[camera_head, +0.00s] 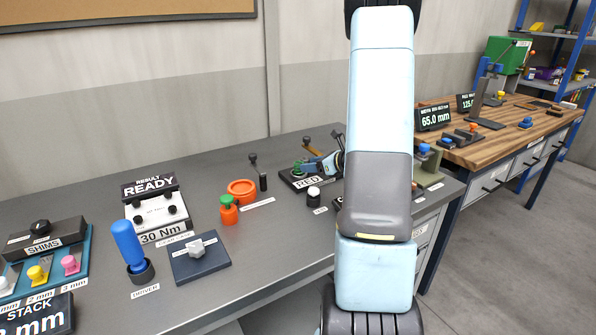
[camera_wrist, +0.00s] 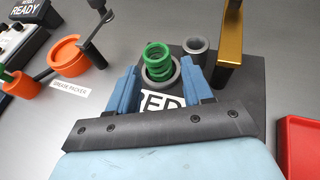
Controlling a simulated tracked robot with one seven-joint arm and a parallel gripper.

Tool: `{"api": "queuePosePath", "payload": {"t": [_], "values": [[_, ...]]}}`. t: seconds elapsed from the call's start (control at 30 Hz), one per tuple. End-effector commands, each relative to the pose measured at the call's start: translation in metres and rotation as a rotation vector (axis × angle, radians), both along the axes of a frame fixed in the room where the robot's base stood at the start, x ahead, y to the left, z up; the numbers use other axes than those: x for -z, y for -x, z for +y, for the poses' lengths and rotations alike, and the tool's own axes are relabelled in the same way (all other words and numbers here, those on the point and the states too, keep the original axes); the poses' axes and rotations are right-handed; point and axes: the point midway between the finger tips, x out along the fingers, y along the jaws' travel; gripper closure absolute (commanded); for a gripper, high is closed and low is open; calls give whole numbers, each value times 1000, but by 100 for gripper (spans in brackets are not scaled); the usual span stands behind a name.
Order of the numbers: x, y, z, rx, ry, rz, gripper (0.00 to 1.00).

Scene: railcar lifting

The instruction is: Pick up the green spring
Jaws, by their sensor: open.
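The green spring (camera_wrist: 157,57) stands upright in a grey ring-shaped holder (camera_wrist: 172,84) on a dark block in the wrist view. My gripper (camera_wrist: 161,72) is open, with one blue finger on each side of the spring's holder. I cannot tell whether the fingers touch it. In the head view the block (camera_head: 291,182) sits on the grey bench, and my blue fingers (camera_head: 324,163) show beside it. The spring is small there and partly hidden.
A grey tube (camera_wrist: 196,50) and a brass post (camera_wrist: 231,45) stand close to the spring. An orange dish (camera_wrist: 68,54) lies to the left, and a red tray (camera_wrist: 298,145) to the right.

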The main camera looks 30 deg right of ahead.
Motion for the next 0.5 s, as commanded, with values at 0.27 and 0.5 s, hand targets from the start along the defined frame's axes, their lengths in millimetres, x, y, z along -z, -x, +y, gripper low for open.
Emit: {"api": "queuePosePath", "payload": {"t": [0.27,0.5], "values": [[4,-17,11,-2,0,-1,50],[13,-43,23,-1,0,0,50]]}}
